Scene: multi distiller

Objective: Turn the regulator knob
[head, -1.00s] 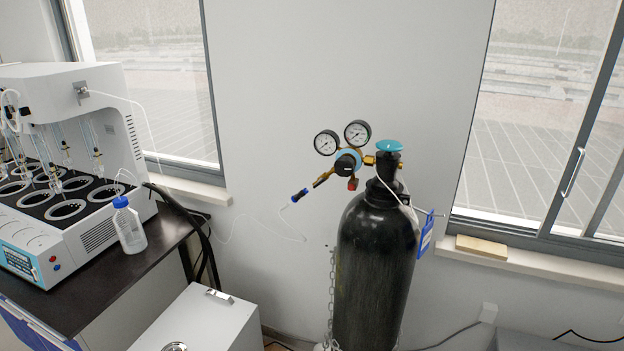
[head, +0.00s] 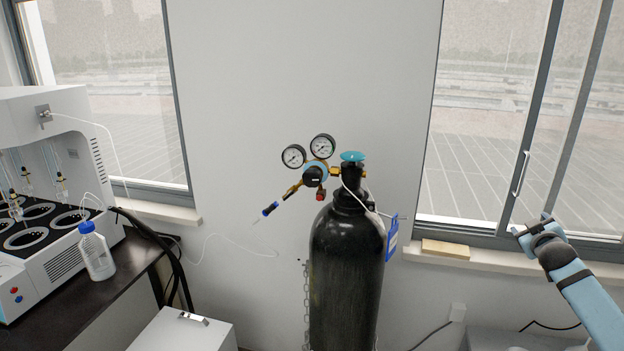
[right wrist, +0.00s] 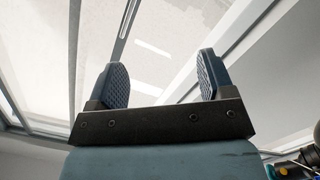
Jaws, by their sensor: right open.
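The regulator (head: 318,169) sits on top of a black gas cylinder (head: 345,265) near the middle of the head view. It has two round gauges, a blue ring and a black regulator knob (head: 313,177) facing me. A teal valve handwheel (head: 353,156) tops the cylinder. My right gripper (head: 532,226) is at the right in the head view, well apart from the regulator and in front of the window. In the right wrist view its two fingers (right wrist: 160,82) are spread, with nothing between them. Part of the regulator shows at that view's lower right corner. My left gripper is out of view.
A white multi-position distiller (head: 50,190) and a capped plastic bottle (head: 96,252) stand on a dark bench at the left. A white box (head: 180,332) is on the floor in front. A wooden block (head: 446,249) lies on the right windowsill. The space between cylinder and right gripper looks clear.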

